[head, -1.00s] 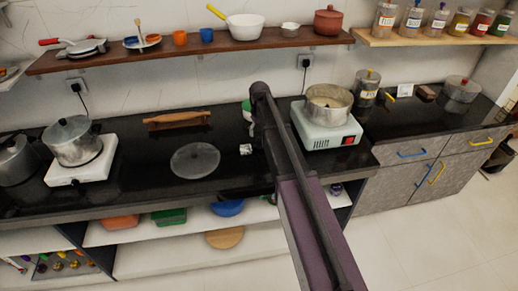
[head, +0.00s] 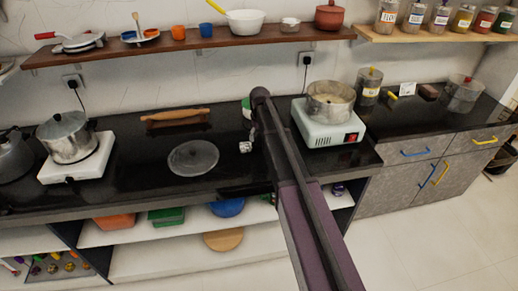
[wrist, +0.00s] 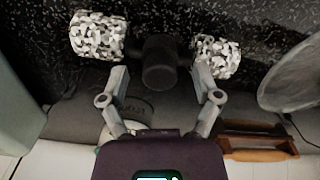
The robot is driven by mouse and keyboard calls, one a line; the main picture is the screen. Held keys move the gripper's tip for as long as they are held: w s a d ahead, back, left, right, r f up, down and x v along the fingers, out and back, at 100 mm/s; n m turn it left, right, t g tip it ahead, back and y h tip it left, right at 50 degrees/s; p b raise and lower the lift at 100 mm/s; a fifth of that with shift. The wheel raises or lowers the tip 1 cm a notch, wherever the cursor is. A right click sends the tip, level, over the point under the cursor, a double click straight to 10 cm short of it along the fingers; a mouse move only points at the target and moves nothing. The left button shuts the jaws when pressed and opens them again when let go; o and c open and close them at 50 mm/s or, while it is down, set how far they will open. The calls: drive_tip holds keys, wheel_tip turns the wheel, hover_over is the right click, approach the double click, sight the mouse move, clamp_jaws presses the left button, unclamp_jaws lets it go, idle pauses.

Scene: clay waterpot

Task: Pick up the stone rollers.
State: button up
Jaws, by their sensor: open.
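The stone rollers are two white-and-grey speckled cylinders on a dark axle with a dark middle hub. In the wrist view the left stone roller (wrist: 98,36) and right stone roller (wrist: 217,57) lie over the black counter. My gripper (wrist: 162,80) is open, its two fingers reaching toward the rollers on either side of the hub (wrist: 159,63). I cannot tell whether the fingers touch them. In the head view only one speckled roller (head: 245,147) shows, beside my arm. My arm hides the rest of the rollers and the gripper.
A grey round board (head: 193,158) and a wooden rolling pin (head: 175,115) lie left of the rollers on the black counter (head: 225,180). A white cooker (head: 327,128) with a pot (head: 330,100) stands to the right. A wooden shelf (head: 200,47) runs above.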

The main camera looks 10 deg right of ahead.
drive_tip(key=shift+f, duration=0.2)
idle(0.5)
clamp_jaws()
